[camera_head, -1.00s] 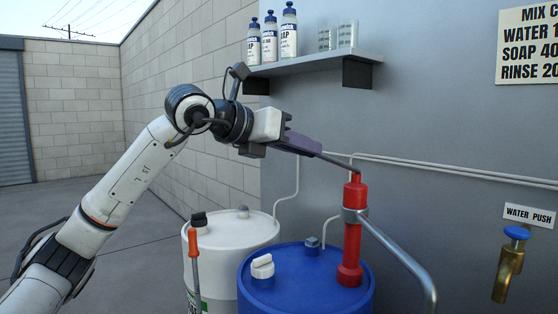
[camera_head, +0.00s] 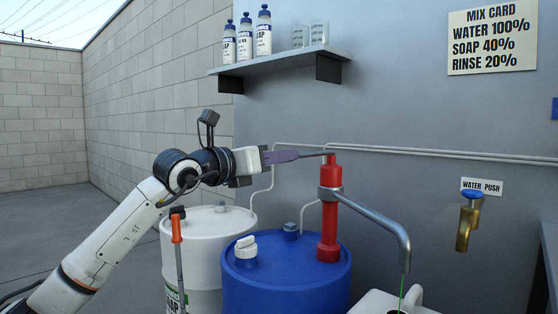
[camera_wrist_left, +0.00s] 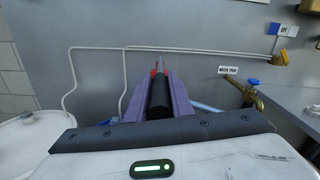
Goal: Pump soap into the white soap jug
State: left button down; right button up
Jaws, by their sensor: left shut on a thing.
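My left gripper (camera_head: 292,156) has purple fingers shut on the pump handle (camera_head: 317,154), a dark lever running to the top of the red pump (camera_head: 330,215). The left wrist view shows the handle's black grip (camera_wrist_left: 160,95) between the two fingers. The red pump stands upright on the blue drum (camera_head: 285,275). Its grey spout (camera_head: 385,232) curves right and down. A thin green stream (camera_head: 402,287) falls from the spout tip toward the white soap jug (camera_head: 372,303), which is cut off by the bottom edge. My right gripper is not in view.
A white drum (camera_head: 185,243) stands left of the blue one, with an orange-handled tool (camera_head: 176,229) before it. A wall shelf (camera_head: 280,61) holds several bottles and glasses. A brass tap (camera_head: 467,228) with a blue button is on the wall at right. Open paving lies at left.

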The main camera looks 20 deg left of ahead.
pick_arm(q)
jog(key=c, duration=1.6)
grip_release()
jog(key=shift+o, duration=0.2)
jog(key=v, duration=1)
jog(key=shift+s, duration=0.2)
